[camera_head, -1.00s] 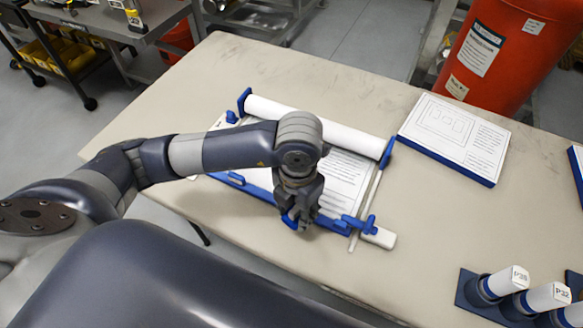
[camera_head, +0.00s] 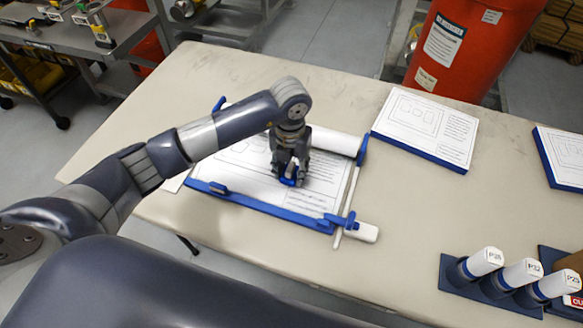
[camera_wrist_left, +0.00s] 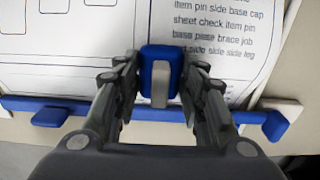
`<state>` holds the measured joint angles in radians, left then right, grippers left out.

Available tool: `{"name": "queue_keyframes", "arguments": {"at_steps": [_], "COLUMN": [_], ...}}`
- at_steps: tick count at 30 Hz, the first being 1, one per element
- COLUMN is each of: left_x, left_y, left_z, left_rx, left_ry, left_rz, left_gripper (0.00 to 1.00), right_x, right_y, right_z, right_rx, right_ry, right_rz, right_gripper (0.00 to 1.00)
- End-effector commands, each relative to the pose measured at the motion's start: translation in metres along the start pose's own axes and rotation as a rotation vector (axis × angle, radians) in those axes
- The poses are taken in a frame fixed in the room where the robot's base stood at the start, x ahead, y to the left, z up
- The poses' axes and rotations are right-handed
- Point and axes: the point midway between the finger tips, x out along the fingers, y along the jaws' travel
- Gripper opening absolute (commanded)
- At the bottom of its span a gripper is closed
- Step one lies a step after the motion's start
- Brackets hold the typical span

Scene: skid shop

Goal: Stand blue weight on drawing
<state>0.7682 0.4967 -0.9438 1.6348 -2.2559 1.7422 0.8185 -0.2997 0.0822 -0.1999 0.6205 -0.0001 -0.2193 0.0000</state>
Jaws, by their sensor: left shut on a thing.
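The drawing (camera_head: 239,166) lies on a blue-edged board on the table, with a white roll along its far side; its printed text also shows in the left wrist view (camera_wrist_left: 216,32). My left gripper (camera_head: 289,178) is over the right part of the drawing, pointing down. It is shut on the blue weight (camera_wrist_left: 161,72), a blue block with a grey bar on top. In the head view only a little blue of the weight (camera_head: 290,181) shows between the fingers. I cannot tell whether its base touches the paper. My right gripper is not in view.
A blue clamp and white block (camera_head: 361,232) sit at the board's near right corner. Another drawing board (camera_head: 428,125) lies to the right. Labelled tubes (camera_head: 488,262) stand in blue holders at the lower right. A red barrel (camera_head: 452,50) stands behind the table.

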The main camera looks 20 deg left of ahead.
Motion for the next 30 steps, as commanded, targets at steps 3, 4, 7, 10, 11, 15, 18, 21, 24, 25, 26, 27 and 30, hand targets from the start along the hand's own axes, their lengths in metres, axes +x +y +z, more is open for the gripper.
{"name": "queue_keyframes", "arguments": {"at_steps": [3,4,7,10,11,15,18,21,24,25,26,27,30], "left_x": [0.0,0.0,0.001,0.009,0.015,0.032,0.036,0.037,0.037,0.038,0.039,0.04,0.04], "left_y": [0.001,0.001,0.002,0.003,0.003,0.003,0.003,0.003,0.003,0.003,0.003,0.003,0.004], "left_z": [0.01,0.011,0.016,0.019,0.019,0.02,0.02,0.02,0.02,0.02,0.02,0.02,0.02], "left_rx": [0.001,0.001,0.001,0.002,0.002,0.002,0.002,0.002,0.002,0.002,0.002,0.002,0.002], "left_ry": [-0.001,-0.001,-0.002,0.005,0.005,0.001,-0.001,-0.002,-0.001,-0.001,-0.001,-0.001,0.0], "left_rz": [-0.002,-0.002,-0.002,-0.002,-0.002,-0.001,-0.002,-0.002,-0.002,-0.002,-0.002,-0.001,-0.001], "left_gripper": [0.01,0.01,0.01,0.01,0.01,0.01,0.01,0.01,0.01,0.01,0.01,0.01,0.54], "right_x": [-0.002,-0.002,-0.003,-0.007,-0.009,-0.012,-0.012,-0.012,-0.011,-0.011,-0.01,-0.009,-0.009], "right_y": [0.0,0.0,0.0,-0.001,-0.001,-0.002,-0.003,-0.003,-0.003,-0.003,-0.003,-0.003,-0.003], "right_z": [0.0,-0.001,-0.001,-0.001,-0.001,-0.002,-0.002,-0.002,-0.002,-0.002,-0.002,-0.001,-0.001], "right_rx": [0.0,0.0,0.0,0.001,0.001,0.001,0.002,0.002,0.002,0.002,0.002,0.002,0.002], "right_ry": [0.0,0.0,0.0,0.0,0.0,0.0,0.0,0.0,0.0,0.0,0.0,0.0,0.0], "right_rz": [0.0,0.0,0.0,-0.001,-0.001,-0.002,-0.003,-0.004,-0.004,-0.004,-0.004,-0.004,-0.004], "right_gripper": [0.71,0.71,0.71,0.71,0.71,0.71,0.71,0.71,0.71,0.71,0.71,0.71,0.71]}}
